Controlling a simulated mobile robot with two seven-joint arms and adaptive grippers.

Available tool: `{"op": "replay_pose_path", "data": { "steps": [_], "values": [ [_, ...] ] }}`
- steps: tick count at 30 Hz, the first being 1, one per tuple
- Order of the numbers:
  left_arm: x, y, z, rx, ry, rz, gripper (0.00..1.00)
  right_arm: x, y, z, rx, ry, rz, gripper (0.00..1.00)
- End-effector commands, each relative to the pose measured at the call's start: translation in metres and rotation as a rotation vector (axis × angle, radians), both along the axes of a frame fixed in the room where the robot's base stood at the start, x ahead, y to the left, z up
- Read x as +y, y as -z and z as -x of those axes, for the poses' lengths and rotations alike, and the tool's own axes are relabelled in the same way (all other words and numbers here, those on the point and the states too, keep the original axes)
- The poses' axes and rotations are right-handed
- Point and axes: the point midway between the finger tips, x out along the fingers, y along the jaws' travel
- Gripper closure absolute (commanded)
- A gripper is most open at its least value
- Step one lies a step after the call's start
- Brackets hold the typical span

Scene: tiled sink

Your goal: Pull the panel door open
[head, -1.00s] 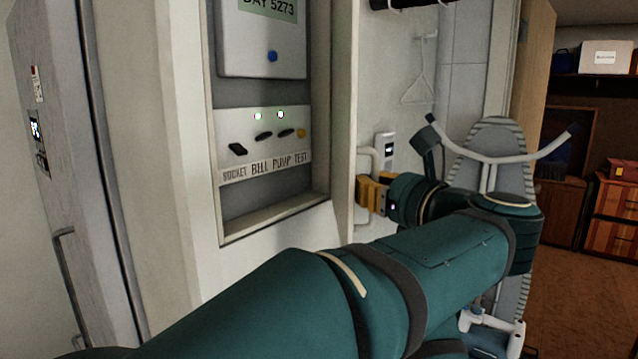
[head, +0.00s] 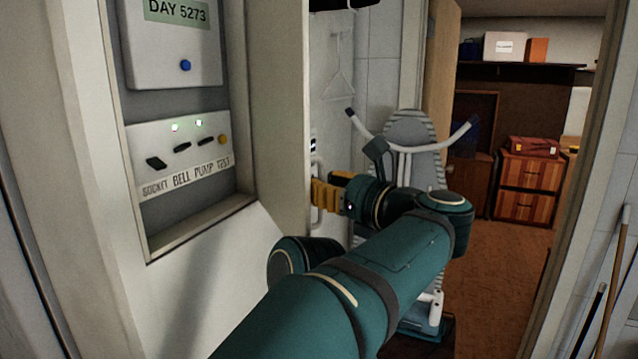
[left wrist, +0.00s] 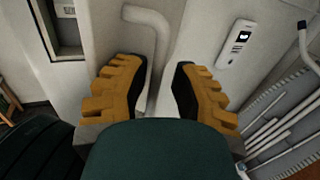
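The panel door (head: 333,112) is the white upright panel right of the switch recess. It carries a pale curved bar handle (head: 317,216), partly hidden by my left gripper in the head view. My left gripper (head: 326,194), with yellow fingers, is at the handle. In the left wrist view the handle (left wrist: 159,62) runs down between the two spread fingers of this gripper (left wrist: 160,85). Gaps show on both sides of the bar, wider on the right. I cannot tell from these views how far the door stands open. My right gripper is out of view.
A switch panel (head: 185,150) with lit green lamps is in the wall recess at left. A doorway at right shows a brown floor (head: 490,270) and drawers (head: 528,187). Poles (head: 606,275) lean at far right.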

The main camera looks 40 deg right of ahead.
Motion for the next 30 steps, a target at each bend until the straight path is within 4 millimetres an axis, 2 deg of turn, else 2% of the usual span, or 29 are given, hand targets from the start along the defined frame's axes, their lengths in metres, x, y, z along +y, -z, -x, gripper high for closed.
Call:
{"op": "replay_pose_path", "data": {
  "steps": [4, 8, 21, 30],
  "values": [
    [0.0, 0.0, 0.002, 0.0, -0.002, 0.0, 0.75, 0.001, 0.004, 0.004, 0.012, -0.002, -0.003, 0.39],
    [0.0, 0.0, 0.014, 0.0, 0.0, 0.0, 0.75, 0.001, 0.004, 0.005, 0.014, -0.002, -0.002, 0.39],
    [-0.002, -0.001, 0.077, -0.005, 0.001, 0.001, 0.75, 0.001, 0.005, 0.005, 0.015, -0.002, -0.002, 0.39],
    [-0.002, -0.001, 0.089, -0.006, 0.001, 0.002, 0.75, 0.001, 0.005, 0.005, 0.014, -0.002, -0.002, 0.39]
  ]
}}
